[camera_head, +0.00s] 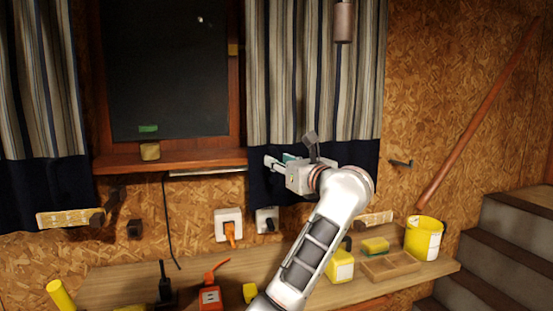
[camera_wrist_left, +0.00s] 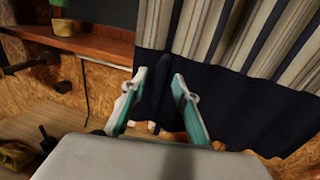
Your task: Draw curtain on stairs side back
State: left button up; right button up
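The stairs-side curtain (camera_head: 320,70), striped grey and beige with a dark blue lower band, hangs to the right of a dark framed pane (camera_head: 168,65). A matching curtain (camera_head: 40,90) hangs at the far left. My left gripper (camera_head: 272,161) is at the left part of the right curtain, near the top of its blue band. In the left wrist view, its two teal-lined fingers (camera_wrist_left: 158,100) stand apart, with dark blue curtain cloth (camera_wrist_left: 225,105) behind and between them. I cannot tell whether they touch the cloth. My right gripper is not in view.
A wooden sill (camera_head: 170,160) juts out left of the gripper. Below is a wooden shelf (camera_head: 120,285) with a yellow bucket (camera_head: 423,238), a tray (camera_head: 390,266) and tools. A dark peg (camera_head: 400,163) sticks out right of the curtain. Stairs (camera_head: 500,250) and a sloping handrail (camera_head: 480,120) are at right.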

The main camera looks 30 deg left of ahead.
aim_at(276, 157)
pick_arm(q)
jog(key=shift+x, duration=1.6)
jog(key=shift+c, duration=0.4)
grip_shut()
